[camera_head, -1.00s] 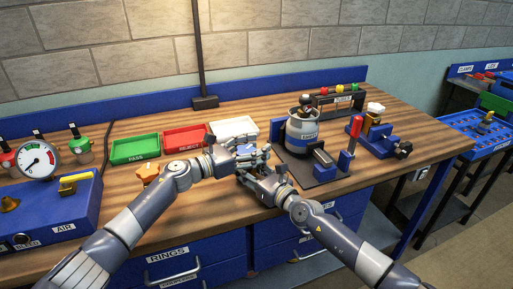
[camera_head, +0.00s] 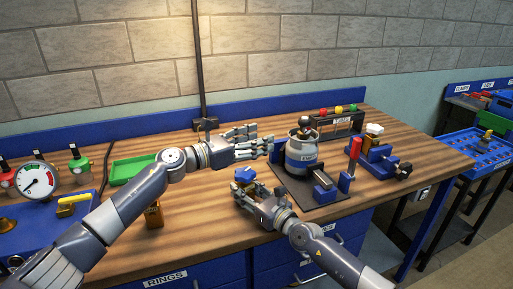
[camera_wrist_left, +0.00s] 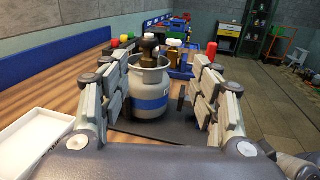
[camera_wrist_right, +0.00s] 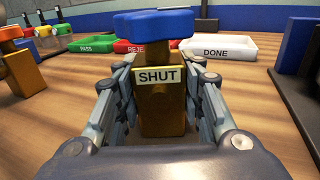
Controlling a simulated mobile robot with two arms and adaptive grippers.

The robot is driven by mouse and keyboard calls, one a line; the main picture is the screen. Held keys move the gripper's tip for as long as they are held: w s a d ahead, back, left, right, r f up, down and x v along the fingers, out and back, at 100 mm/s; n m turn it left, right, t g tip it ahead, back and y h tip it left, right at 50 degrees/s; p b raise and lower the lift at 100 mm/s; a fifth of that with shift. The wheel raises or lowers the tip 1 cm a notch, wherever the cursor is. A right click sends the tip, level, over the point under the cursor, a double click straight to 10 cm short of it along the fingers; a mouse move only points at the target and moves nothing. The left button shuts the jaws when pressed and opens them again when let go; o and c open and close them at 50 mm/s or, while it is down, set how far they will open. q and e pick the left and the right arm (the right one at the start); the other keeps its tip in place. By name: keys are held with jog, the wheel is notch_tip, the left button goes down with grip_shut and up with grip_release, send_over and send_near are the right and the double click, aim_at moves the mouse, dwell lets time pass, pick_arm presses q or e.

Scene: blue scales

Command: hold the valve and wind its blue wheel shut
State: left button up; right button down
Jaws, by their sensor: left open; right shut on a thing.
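The valve is a brass body (camera_wrist_right: 165,118) with a blue wheel (camera_wrist_right: 155,27) on top and a plate reading SHUT (camera_wrist_right: 158,76). It stands upright in my right gripper (camera_head: 250,197), which is shut on the body; the blue wheel (camera_head: 244,175) shows just above those fingers in the head view. My left gripper (camera_head: 258,143) is open and empty, behind and above the valve, apart from the wheel. Its spread fingers point toward a grey canister (camera_head: 301,158) with a blue band. In the left wrist view the canister (camera_wrist_left: 150,88) appears between the fingers.
Green (camera_wrist_right: 97,45), red (camera_wrist_right: 140,47) and white DONE (camera_wrist_right: 218,45) trays stand behind the valve. Another brass valve (camera_head: 153,214) stands left, partly behind my left arm. A gauge box (camera_head: 37,181) is far left; a red-handled fixture (camera_head: 352,158) is right of the canister.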

pick_arm(q)
jog(key=shift+c, duration=0.2)
jog(key=n+t+y, duration=0.4)
jog(key=n+t, duration=0.4)
jog(key=n, duration=1.9)
send_over(241, 180)
jog(key=d, duration=0.2)
notch_tip(241, 180, down, 3)
jog(key=s+a+f+n+y, duration=0.1)
jog(key=f+n+y, duration=0.1)
jog(key=n, duration=0.3)
jog(key=s+a+f+n+y, duration=0.1)
jog(key=f+n+y, duration=0.1)
jog(key=n, duration=0.4)
jog(key=s+a+f+n+y, duration=0.1)
jog(key=s+f+n, duration=0.1)
jog(key=n, duration=0.4)
jog(key=shift+s+a+f+y, duration=0.1)
jog(key=shift+a+f+y, duration=0.15)
jog(key=shift+f+y, duration=0.25)
jog(key=x, duration=1.2)
jog(key=shift+s, duration=0.1)
jog(key=shift+c, duration=0.6)
jog(key=shift+d+f, duration=0.1)
jog(key=c, duration=0.7)
